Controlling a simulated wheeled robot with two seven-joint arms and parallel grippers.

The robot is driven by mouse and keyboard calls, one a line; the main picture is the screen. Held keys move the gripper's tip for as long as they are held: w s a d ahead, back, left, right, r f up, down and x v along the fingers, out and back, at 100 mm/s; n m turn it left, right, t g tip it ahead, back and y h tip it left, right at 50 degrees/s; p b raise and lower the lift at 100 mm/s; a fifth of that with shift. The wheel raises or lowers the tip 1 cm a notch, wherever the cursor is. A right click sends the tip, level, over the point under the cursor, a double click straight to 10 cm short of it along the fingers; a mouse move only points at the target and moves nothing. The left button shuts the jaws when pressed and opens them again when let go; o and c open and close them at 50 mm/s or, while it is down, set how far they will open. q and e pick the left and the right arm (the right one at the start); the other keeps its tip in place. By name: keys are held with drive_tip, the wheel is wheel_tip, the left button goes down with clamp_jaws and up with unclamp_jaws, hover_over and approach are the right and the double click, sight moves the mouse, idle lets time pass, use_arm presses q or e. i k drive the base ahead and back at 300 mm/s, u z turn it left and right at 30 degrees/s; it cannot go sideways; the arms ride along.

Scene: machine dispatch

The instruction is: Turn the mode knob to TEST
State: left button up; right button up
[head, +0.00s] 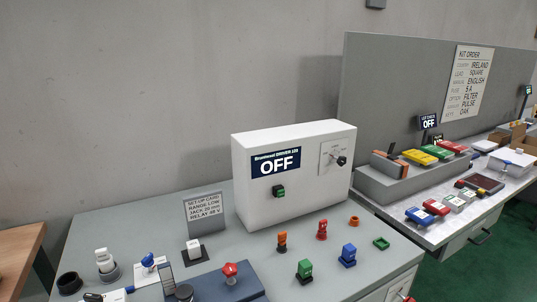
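A white machine box (262,202) stands on the grey bench, with a dark display (276,163) reading OFF. On the right of its front is a pale dial plate (328,154) with small marks around a dial. A black knob (342,160) sticks out at the plate's right side. The plate's lettering is too small to read, so I cannot tell which mark the knob points to. A green button on a dark block (279,191) sits below the display. Neither of my grippers is in view.
A set-up card (204,208) stands left of the box. Loose coloured parts, including a red one (322,230), a blue one (348,255) and a green one (305,269), stand in front of it. A second bench (405,205) with coloured boxes is at the right.

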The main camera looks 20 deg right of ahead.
sight(341, 160)
drive_tip(key=z, duration=1.3)
